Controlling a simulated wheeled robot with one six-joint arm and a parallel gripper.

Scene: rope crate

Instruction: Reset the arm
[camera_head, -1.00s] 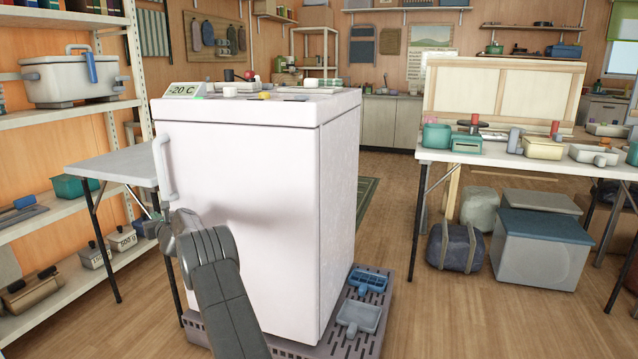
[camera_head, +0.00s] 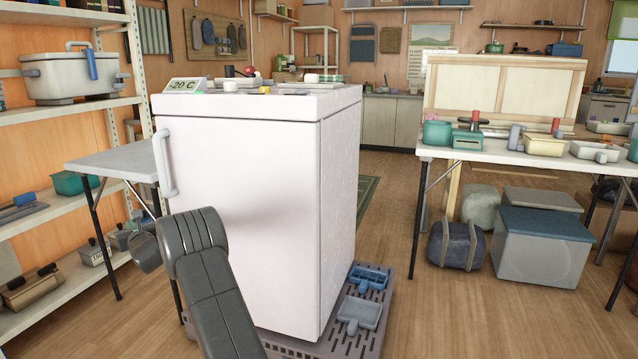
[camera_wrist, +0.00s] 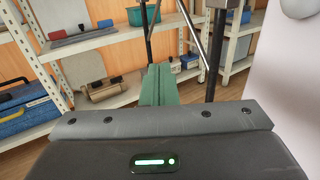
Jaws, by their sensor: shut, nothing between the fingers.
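In the head view my arm rises from the bottom in front of the white freezer (camera_head: 245,220); its far end bends down to the left, below the freezer's handle (camera_head: 164,165). The fingertips are hidden there. In the wrist view my gripper (camera_wrist: 157,80) shows as two green fingers pressed together with nothing between them. It points toward the shelving and the folding table's legs, apart from anything. The freezer's side fills the right edge of the wrist view. The freezer door looks closed.
A grey folding table (camera_head: 115,165) stands left of the freezer, near my arm. A white shelf unit (camera_head: 80,112) with boxes is at the far left. A white worktable (camera_head: 540,162) stands right, with open floor between.

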